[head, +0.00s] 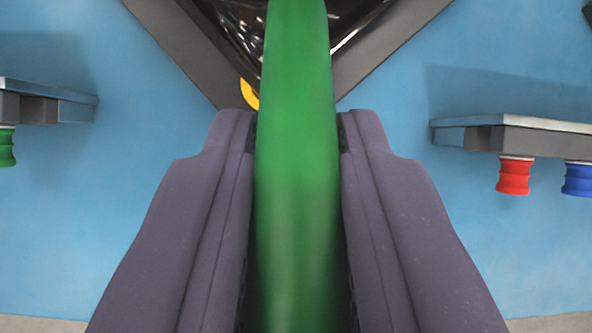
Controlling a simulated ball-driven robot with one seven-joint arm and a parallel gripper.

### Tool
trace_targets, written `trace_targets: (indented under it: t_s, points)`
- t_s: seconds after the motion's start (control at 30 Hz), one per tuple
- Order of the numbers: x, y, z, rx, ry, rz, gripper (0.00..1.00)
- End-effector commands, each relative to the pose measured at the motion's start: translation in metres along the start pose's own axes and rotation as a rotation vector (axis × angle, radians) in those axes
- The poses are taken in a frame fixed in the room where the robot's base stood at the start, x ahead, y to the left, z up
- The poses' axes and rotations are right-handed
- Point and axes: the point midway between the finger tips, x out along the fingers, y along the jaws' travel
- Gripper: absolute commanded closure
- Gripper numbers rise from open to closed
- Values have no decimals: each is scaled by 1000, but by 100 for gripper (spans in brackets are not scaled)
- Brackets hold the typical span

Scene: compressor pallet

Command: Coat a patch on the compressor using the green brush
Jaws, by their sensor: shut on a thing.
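My gripper (297,135) is shut on the green brush (296,170). The green handle runs between the two dark grey-purple fingers and on past them to the top edge of the view. The brush's bristle end is not visible. Beyond the fingers, at the top centre, a glossy black rounded form shows behind the handle and looks like part of the compressor (352,18). It sits on a dark grey pallet-like frame (172,45) with a corner pointing down. Whether the brush touches the black form cannot be told.
A grey ledge (540,140) at the right has a red ribbed piece (513,176) and a blue one (578,180) below it. Another ledge (62,105) at the left has a green ribbed piece (6,146). A yellow part (249,95) shows beside the handle. Blue floor lies open between.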

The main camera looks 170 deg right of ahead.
Motion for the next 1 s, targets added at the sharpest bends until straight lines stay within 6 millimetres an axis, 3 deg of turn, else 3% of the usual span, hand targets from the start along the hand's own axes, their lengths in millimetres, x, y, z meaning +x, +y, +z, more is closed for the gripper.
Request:
trace_targets:
  t_s: [0.33, 1.0]
  points:
    - [-28, 3, -17, 0, 0, 0, 100]
    - [-63, 7, -41, 0, 0, 0, 100]
